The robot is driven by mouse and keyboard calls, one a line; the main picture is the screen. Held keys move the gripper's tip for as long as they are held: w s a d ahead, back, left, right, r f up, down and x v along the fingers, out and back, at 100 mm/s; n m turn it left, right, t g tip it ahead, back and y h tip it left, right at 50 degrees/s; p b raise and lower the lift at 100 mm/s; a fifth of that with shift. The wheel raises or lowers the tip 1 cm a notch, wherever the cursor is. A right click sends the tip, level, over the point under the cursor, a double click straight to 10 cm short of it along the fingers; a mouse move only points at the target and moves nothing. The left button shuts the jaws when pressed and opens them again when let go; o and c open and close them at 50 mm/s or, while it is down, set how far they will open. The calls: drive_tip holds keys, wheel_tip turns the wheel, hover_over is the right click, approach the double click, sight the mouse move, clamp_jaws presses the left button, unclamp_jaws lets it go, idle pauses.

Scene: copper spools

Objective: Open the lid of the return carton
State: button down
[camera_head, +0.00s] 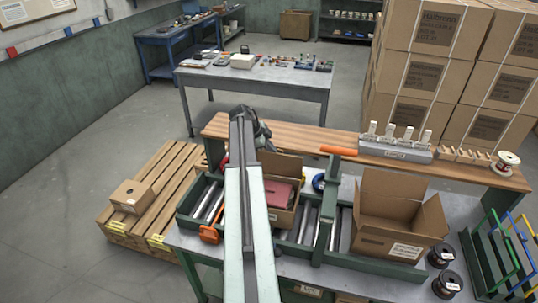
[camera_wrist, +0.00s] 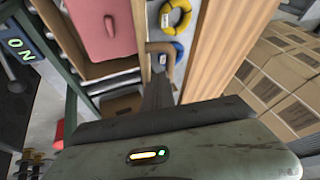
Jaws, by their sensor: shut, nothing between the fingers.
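An open carton (camera_head: 405,243) with raised flaps and a white label stands on the right part of the bench. A second open carton (camera_head: 291,168) stands in the middle and holds a red box (camera_head: 281,194). The red box also shows at the upper left of the wrist view (camera_wrist: 98,28). The labels are too small to read, so I cannot tell which is the return carton. My gripper (camera_wrist: 158,84) is shut and empty, pointing past the middle carton's edge beside the wooden shelf. In the head view my arm hides its fingers and part of the middle carton.
A wooden shelf (camera_head: 460,170) runs behind the bench and holds a grey clamp rack (camera_head: 395,150). A small closed carton (camera_head: 131,196) sits on a pallet at left. Spools (camera_head: 447,284) and a coloured rack (camera_head: 505,255) stand at right. Stacked cartons (camera_head: 430,75) fill the back right.

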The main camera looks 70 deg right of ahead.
drive_tip(key=shift+w+d+r, duration=0.1)
drive_tip(key=shift+w+d, duration=0.05)
drive_tip(key=shift+d, duration=0.6)
drive_tip(key=shift+w+d+r, duration=0.15)
drive_tip(key=shift+w+d, duration=0.05)
drive_tip(key=shift+d, duration=0.5)
drive_tip(key=shift+w+d+r, duration=0.1)
drive_tip(key=shift+w+d, duration=0.05)
drive_tip(key=shift+d, duration=0.6)
drive_tip(key=shift+r+p, duration=0.1)
drive_tip(key=shift+p, duration=0.2)
drive_tip(key=p+v, duration=0.6)
drive_tip(key=v, duration=0.1)
drive_tip(key=shift+s+d+r, duration=0.1)
drive_tip(key=shift+s, duration=0.05)
drive_tip(key=shift+w+a+r, duration=0.2)
drive_tip(key=shift+w+a, duration=0.05)
drive_tip(key=shift+a, duration=0.05)
